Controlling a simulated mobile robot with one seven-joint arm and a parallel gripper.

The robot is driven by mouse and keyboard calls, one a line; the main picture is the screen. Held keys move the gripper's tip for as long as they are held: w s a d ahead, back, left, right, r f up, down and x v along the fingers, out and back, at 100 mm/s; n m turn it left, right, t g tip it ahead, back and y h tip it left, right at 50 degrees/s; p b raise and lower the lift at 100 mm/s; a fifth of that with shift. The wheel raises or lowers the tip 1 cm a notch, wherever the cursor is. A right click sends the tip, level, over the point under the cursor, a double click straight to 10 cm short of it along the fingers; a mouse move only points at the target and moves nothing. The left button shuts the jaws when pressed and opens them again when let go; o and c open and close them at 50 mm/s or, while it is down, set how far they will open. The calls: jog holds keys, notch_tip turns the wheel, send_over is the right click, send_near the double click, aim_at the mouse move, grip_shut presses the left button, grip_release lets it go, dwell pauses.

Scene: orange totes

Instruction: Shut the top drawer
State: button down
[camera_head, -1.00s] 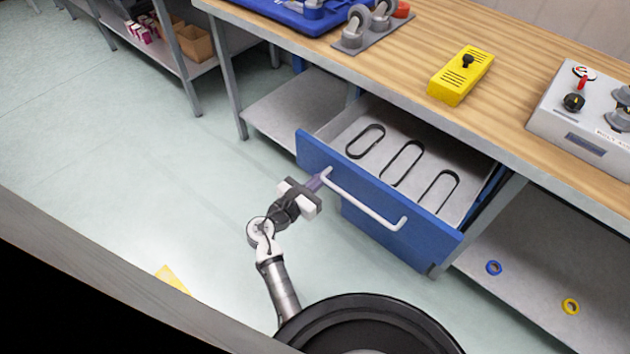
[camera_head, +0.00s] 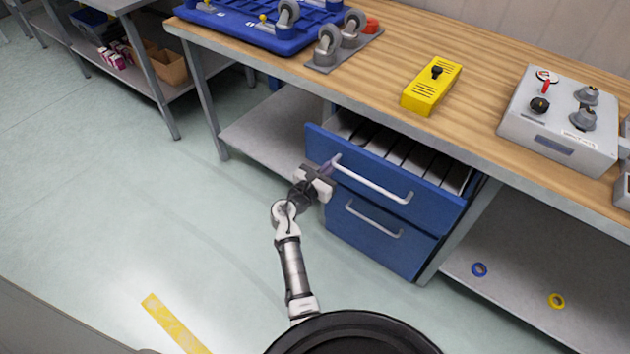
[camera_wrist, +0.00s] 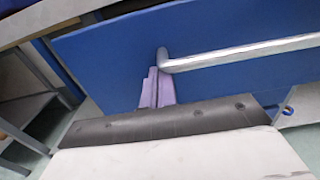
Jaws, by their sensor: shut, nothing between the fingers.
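The blue top drawer (camera_head: 388,178) sits under the wooden workbench and stands partly open, with a strip of its inside showing. Its white bar handle (camera_head: 372,181) runs along the front. My gripper (camera_head: 329,168) is at the left end of this handle, its purple fingers shut with nothing between them. In the wrist view the fingers (camera_wrist: 157,90) are together in front of the blue drawer front (camera_wrist: 120,60), by the left end of the handle (camera_wrist: 240,52). I cannot tell for sure whether they touch it.
A lower blue drawer (camera_head: 378,237) with its own handle is shut below. On the workbench (camera_head: 480,110) are a yellow box (camera_head: 432,87), a grey control box (camera_head: 560,122) and a blue tray (camera_head: 262,28). Blue and yellow rings (camera_head: 557,301) lie on the right lower shelf.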

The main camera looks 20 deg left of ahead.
jog(key=b, duration=0.2)
send_near(354, 141)
jog(key=w+d+r, duration=0.2)
jog(key=r, duration=0.1)
jog(key=w+d+r, duration=0.1)
jog(key=d+r, duration=0.1)
jog(key=shift+w+r, duration=0.15)
jog(key=shift+w, duration=0.3)
jog(key=shift+w+d+r, duration=0.1)
jog(key=shift+w+r, duration=0.05)
jog(key=shift+r, duration=0.25)
